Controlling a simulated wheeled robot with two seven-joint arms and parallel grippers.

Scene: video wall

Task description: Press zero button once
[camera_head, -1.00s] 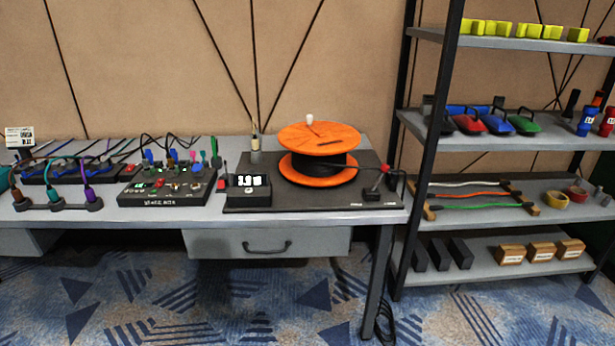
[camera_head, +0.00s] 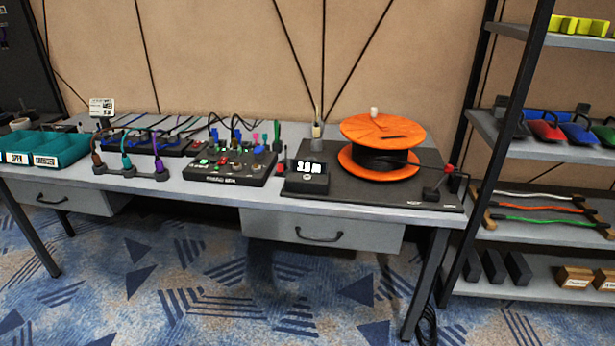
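A small black box with a lit white display (camera_head: 307,170) stands on the table at the front left corner of a dark base plate (camera_head: 400,193). A small round button (camera_head: 308,179) shows below the digits; its label is too small to read. An orange cable reel (camera_head: 380,135) with a black core stands on the same plate, right of the display box. A red-topped part (camera_head: 448,169) sits at the plate's right end. Neither of my grippers is in view.
A black control panel (camera_head: 228,170) with buttons, connectors on a stand (camera_head: 128,168) and teal bins (camera_head: 45,143) stand left on the table (camera_head: 210,190). A metal shelf rack (camera_head: 540,130) stands close to the table's right end. The carpet (camera_head: 220,290) in front is clear.

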